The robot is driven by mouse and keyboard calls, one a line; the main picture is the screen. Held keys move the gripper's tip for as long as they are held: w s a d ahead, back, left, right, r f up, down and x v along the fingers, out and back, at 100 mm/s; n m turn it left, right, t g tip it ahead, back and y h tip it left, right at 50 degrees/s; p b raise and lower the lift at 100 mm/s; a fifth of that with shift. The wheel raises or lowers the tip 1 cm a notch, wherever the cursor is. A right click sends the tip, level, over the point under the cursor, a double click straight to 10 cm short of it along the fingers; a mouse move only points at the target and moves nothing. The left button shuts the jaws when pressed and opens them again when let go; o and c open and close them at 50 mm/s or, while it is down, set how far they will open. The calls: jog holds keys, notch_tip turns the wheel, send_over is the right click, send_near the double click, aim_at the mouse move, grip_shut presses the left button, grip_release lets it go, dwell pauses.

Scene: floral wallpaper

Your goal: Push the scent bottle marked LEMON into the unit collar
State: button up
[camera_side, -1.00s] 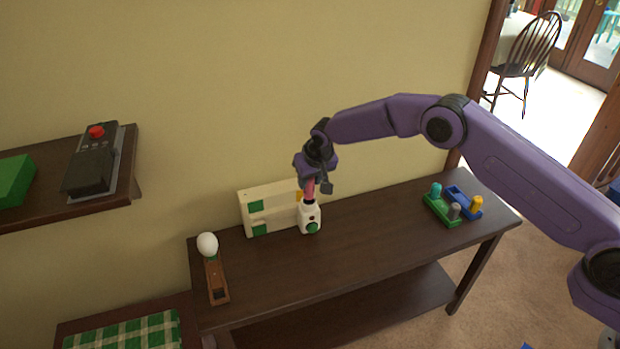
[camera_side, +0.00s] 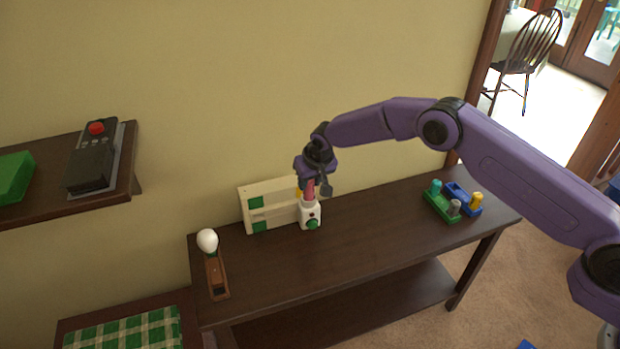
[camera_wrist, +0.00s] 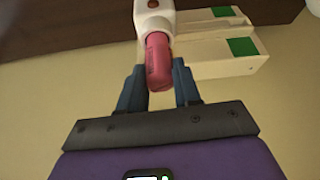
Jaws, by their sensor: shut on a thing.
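The pink-red scent bottle (camera_side: 309,194) stands upright at the top of the white unit (camera_side: 311,222), which has a green round part low on its front. In the wrist view, the bottle (camera_wrist: 158,62) sits between the fingers of my gripper (camera_wrist: 159,80), which is shut on it. Its far end meets the white unit (camera_wrist: 153,18), and the collar itself is hidden there. Marks on the bottle are too small to read, so I cannot confirm LEMON. In the side view, my gripper (camera_side: 316,184) is directly above the unit.
A cream box with green squares (camera_side: 270,213) stands behind and left of the unit. A wooden stand with a white bulb (camera_side: 207,240) is at the table's left end. Green (camera_side: 440,207) and blue (camera_side: 463,198) holders with coloured pegs are at the right. The table front is clear.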

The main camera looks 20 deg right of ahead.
jog(key=shift+f, duration=0.75)
jog(key=o, duration=1.1)
jog(key=shift+r, duration=0.1)
jog(key=shift+v, duration=8.65)
jog(key=shift+w, duration=0.1)
